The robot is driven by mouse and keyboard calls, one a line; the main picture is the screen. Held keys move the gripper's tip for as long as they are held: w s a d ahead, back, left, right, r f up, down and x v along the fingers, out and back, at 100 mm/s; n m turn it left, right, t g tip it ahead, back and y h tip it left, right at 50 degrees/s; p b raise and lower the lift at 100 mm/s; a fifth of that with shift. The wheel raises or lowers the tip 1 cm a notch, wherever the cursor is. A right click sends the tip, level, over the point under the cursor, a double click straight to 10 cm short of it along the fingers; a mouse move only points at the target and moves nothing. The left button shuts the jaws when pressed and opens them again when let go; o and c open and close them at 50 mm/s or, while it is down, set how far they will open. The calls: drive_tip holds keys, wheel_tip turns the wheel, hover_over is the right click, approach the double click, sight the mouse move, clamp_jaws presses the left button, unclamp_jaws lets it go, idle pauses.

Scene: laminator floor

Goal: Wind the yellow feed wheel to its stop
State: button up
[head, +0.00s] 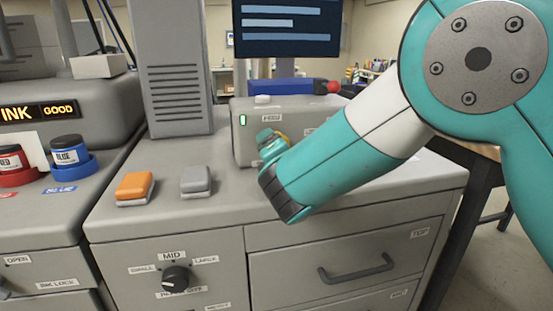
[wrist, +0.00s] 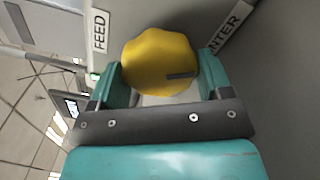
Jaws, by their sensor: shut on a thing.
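The yellow feed wheel (wrist: 158,65) is a knob with a lobed rim and a dark slot mark near its lower right in the wrist view. My gripper (wrist: 160,80) is shut on it, with one teal finger on each side of the rim. A FEED label (wrist: 100,32) is to the left of the wheel, and a partly cut-off label ending in NTER (wrist: 226,34) is to its right. In the head view my gripper (head: 272,140) is at the front of the grey machine (head: 245,148), and my arm hides nearly all of the wheel.
An orange block (head: 134,187) and a grey block (head: 196,181) lie on the cabinet top left of my arm. A red ink pot (head: 12,165) and a blue ink pot (head: 68,153) stand further left. A black dial (head: 175,278) and a drawer handle (head: 357,270) are on the cabinet front.

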drive_tip(key=shift+m+b, duration=0.7)
drive_tip(key=shift+m, duration=0.4)
drive_tip(key=o, duration=0.9)
